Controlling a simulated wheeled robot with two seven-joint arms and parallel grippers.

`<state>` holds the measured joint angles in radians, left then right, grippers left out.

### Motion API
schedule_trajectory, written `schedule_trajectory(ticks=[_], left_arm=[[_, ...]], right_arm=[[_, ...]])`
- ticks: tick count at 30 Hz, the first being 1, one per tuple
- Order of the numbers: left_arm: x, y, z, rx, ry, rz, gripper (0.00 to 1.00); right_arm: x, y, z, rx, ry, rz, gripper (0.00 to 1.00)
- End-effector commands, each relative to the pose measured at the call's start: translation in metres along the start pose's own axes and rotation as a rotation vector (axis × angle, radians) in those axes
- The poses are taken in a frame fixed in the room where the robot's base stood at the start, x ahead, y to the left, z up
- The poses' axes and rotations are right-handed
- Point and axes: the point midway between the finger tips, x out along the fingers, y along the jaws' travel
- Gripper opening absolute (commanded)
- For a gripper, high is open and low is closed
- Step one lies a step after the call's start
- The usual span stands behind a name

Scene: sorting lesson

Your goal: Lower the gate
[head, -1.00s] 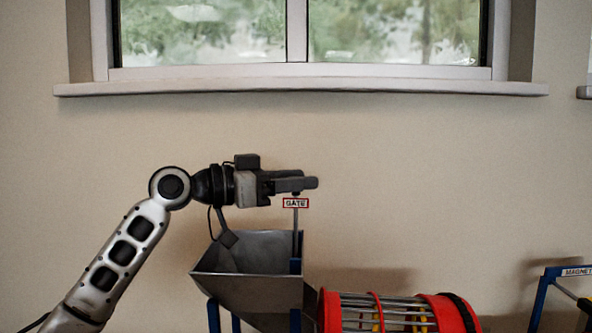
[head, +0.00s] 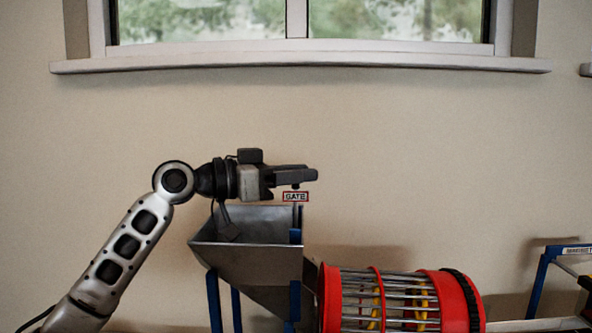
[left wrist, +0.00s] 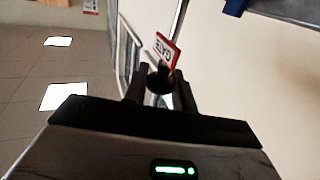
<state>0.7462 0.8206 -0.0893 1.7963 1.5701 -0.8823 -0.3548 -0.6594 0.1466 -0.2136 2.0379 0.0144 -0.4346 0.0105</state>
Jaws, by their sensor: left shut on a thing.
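My left gripper (head: 303,177) is above the right side of the grey metal hopper (head: 243,262) in the head view. In the left wrist view, its fingers (left wrist: 160,88) are shut on the dark round gate knob (left wrist: 160,76). The knob's underside (head: 296,187) shows just below the fingers in the head view. The red-edged GATE sign (head: 295,197) hangs right under it, close above the hopper's rim; the sign also shows in the left wrist view (left wrist: 166,50). The gate plate itself is hidden by the hopper. My right gripper is in neither current view.
A red drum with metal bars (head: 400,300) lies right of the hopper. A blue frame with a white label (head: 545,268) stands at the far right. Blue posts (head: 214,300) hold up the hopper. The wall behind is clear below the window sill (head: 300,65).

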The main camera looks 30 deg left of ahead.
Motion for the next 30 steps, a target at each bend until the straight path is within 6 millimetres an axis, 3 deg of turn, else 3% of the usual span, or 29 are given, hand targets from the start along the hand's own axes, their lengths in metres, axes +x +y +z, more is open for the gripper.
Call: schedule_trajectory(ticks=[7, 8, 9, 10, 20, 26, 30], left_arm=[[0.000, 0.000, -0.001, 0.000, -0.001, -0.001, 0.00], [0.000, 0.000, -0.001, 0.000, -0.001, -0.001, 0.32], [0.000, 0.000, -0.001, 0.000, -0.001, -0.001, 0.43], [0.000, 0.000, -0.001, 0.000, -0.001, -0.001, 0.45], [0.000, 0.000, -0.005, 0.001, 0.001, -0.001, 0.45], [-0.001, 0.000, -0.035, 0.004, 0.004, -0.001, 0.45], [-0.010, 0.021, -0.060, 0.009, 0.003, 0.000, 0.45]], right_arm=[[-0.003, -0.001, -0.001, -0.006, -0.001, -0.005, 0.00], [-0.003, -0.001, -0.001, -0.006, -0.002, -0.005, 0.00], [-0.003, -0.001, -0.001, -0.006, -0.002, -0.005, 0.00], [-0.003, -0.001, -0.001, -0.007, -0.002, -0.005, 0.00], [-0.003, -0.001, 0.000, -0.007, -0.001, -0.004, 0.00], [-0.004, -0.001, -0.002, -0.005, -0.001, -0.003, 0.00], [-0.001, -0.002, 0.000, 0.000, 0.001, -0.003, 0.00]])
